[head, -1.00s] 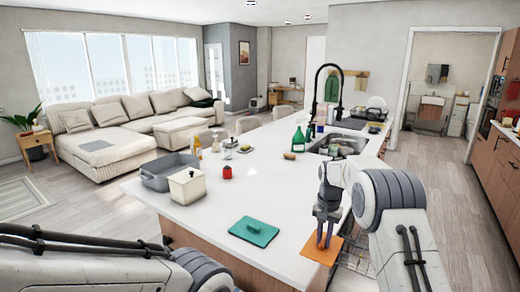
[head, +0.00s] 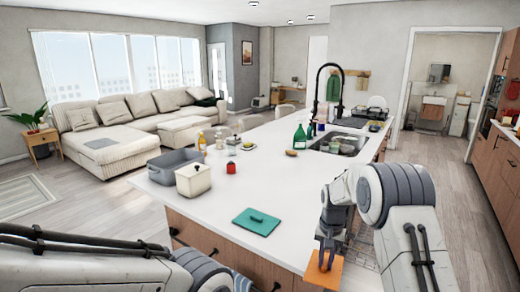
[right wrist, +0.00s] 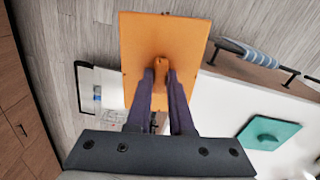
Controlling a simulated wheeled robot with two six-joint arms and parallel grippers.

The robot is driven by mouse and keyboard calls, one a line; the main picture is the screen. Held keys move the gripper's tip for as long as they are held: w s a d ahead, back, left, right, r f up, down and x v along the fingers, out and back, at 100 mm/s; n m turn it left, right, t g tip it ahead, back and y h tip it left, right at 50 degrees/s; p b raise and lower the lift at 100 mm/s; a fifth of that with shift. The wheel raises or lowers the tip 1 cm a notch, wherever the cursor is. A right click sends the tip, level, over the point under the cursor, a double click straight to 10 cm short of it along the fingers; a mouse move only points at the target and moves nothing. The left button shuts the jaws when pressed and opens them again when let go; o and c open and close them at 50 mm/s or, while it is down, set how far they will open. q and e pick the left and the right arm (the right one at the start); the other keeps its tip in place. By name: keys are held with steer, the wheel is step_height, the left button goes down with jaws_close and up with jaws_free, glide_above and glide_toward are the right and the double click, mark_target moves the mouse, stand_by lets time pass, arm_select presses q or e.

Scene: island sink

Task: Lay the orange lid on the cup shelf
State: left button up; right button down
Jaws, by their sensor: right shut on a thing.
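The orange lid (head: 323,272) is a flat orange square with a small knob. My right gripper (head: 327,247) is shut on it, and in the head view holds it at the island's front right edge. The right wrist view shows the lid (right wrist: 165,45) with the fingers of my right gripper (right wrist: 161,80) closed on its knob, beyond the counter edge and over the floor. I cannot make out the cup shelf for certain in these frames. My left arm comes in at the lower left of the head view, but its gripper is out of frame.
A teal lid (head: 256,221) lies on the white island counter (head: 270,185). A grey tub (head: 175,165), a cream box (head: 193,180) and a red jar (head: 231,167) stand to the left. A green bottle (head: 299,138) stands by the sink (head: 340,146). The counter's middle is clear.

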mark_target(328, 286)
steer(key=s+f, duration=0.1)
steer(key=s, duration=0.1)
steer(key=s+f+n, duration=0.1)
steer(key=s+f, duration=0.1)
steer(key=s+f+n, duration=0.1)
steer(key=s, duration=0.1)
steer(key=shift+s+a+f, duration=0.2)
steer(key=shift+a, duration=0.15)
steer(key=s+f+n, duration=0.3)
steer(key=s, duration=0.8)
steer(key=shift+s+a+f, duration=0.3)
steer(key=shift+a+f, duration=0.05)
steer(key=shift+a, duration=0.05)
